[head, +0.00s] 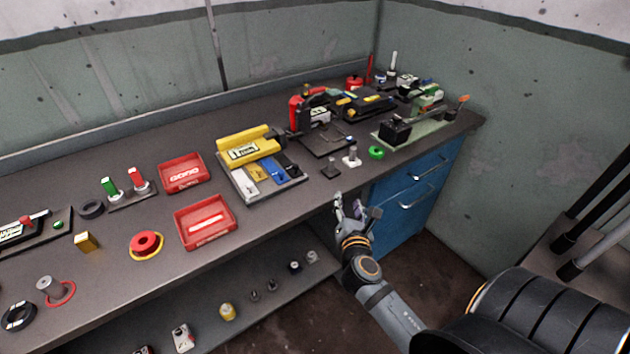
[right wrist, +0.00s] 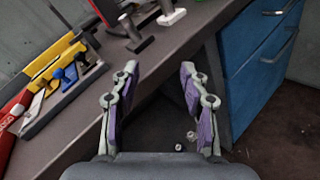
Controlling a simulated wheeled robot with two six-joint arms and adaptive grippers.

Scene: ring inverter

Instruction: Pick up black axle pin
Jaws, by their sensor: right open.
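A small black pin (head: 331,169) stands upright on a flat dark foot near the front edge of the workbench (head: 285,215). It also shows in the right wrist view (right wrist: 132,31), beyond the fingertips and to the upper left. A lighter grey-white pin (head: 352,157) of similar shape stands just right of it in the head view. My right gripper (head: 348,207) is off the front edge, a little below and right of the black pin. In the right wrist view its purple-padded fingers (right wrist: 159,78) are spread with nothing between them. My left gripper is not in view.
A green ring (head: 376,153) lies right of the pins. A grey tray (head: 268,192) with coloured parts sits to their left, and a dark plate (head: 326,138) behind. Blue drawers (head: 414,195) are below the bench. A lower shelf (head: 262,316) holds several small items.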

